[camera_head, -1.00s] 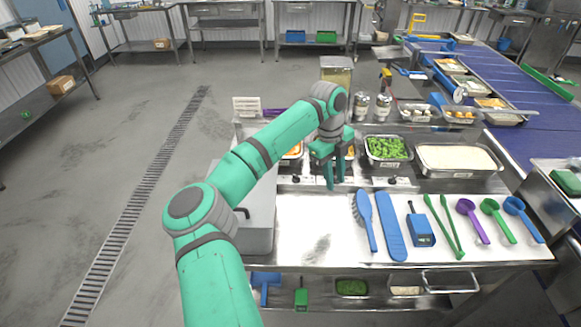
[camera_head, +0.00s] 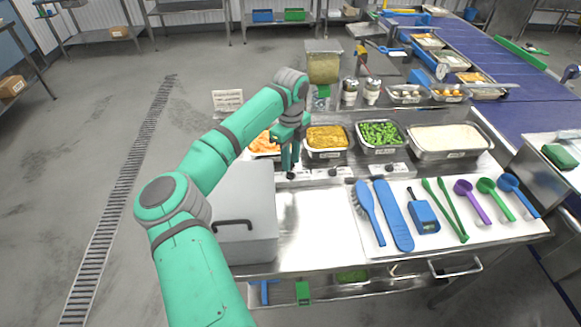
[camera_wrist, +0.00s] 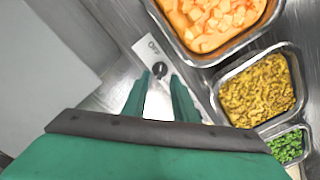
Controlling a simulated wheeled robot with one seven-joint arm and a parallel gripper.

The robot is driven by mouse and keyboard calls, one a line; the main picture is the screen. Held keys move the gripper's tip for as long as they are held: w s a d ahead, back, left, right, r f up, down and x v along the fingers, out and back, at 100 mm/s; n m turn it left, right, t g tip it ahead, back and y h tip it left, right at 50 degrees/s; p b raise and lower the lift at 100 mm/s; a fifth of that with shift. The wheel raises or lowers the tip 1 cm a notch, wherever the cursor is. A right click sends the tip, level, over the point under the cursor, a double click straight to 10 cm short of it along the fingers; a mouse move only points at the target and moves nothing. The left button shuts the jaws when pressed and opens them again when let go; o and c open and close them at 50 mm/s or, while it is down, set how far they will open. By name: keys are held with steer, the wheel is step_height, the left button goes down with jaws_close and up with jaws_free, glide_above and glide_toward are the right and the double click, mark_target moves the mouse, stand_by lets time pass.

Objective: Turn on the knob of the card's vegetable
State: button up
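My gripper (camera_head: 290,163) points down at the front panel below the pan of orange food (camera_head: 262,144). In the wrist view its two green fingers (camera_wrist: 160,78) are apart and empty. A small dark round knob (camera_wrist: 160,69) lies just beyond and between the fingertips, on a plate marked OFF; contact cannot be told. More knobs sit on the panel below the yellow pan (camera_head: 327,146) and the green vegetable pan (camera_head: 381,150), such as the green pan's knob (camera_head: 388,170). The white card (camera_head: 228,101) stands at the back left; its print is too small to read.
A grey lidded box (camera_head: 246,212) stands left of the gripper. A blue brush (camera_head: 369,210), a blue paddle (camera_head: 394,215), tongs and scoops lie on the counter's right. A large white pan (camera_head: 450,139) sits right of the green pan. The counter's front middle is clear.

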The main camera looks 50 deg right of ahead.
mark_target(291, 172)
steer(key=shift+f, duration=2)
steer(key=c, duration=0.6)
steer(key=shift+w, duration=0.1)
jaws_close()
steer(key=shift+a, duration=0.1)
